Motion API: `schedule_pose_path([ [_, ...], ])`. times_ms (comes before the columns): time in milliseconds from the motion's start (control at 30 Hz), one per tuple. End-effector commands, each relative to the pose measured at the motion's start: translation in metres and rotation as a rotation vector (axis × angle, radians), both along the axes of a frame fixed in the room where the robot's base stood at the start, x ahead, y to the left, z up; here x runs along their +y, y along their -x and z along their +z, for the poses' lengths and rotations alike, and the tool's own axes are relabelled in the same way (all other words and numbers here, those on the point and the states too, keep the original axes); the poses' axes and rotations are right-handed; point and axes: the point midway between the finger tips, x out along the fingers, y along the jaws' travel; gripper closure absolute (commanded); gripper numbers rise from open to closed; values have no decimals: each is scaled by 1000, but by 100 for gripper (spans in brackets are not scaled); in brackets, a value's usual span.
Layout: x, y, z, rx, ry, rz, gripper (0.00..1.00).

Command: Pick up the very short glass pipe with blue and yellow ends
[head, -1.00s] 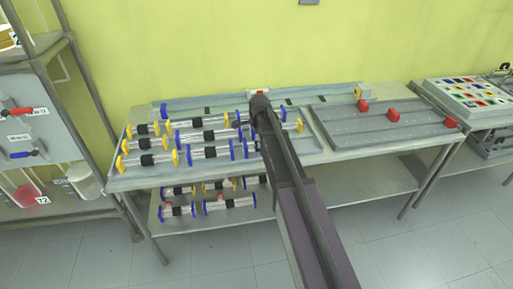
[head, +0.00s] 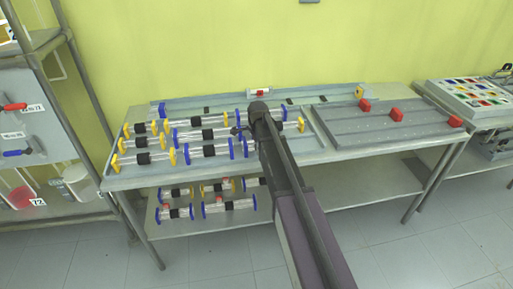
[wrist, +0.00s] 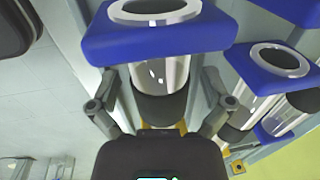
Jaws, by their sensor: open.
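In the wrist view, a glass pipe (wrist: 160,75) with a thick blue end (wrist: 158,36) and a black middle band lies between the fingers of my gripper (wrist: 160,88). Bits of yellow show beyond the band, so its far end looks yellow. My gripper is open, with one finger on each side of the pipe and gaps visible at the fingers. In the head view, my gripper (head: 240,131) is over the right part of the pipe group on the table. My arm hides part of that area, and I cannot tell which pipe there is the one between the fingers.
Other blue-ended pipes (wrist: 270,75) lie close on the right in the wrist view. Several pipes (head: 143,159) with blue or yellow ends fill the table's left half. More lie on the lower shelf (head: 300,209). A grey panel with red blocks (head: 396,114) is at right.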

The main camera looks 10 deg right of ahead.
Motion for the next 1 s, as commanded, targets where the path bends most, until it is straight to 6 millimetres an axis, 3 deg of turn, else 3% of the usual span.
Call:
schedule_pose_path([
  [467, 0, 0, 0, 0, 0, 0, 3],
  [767, 0, 0, 0, 0, 0, 0, 92],
  [1000, 0, 0, 0, 0, 0, -1, 93],
])
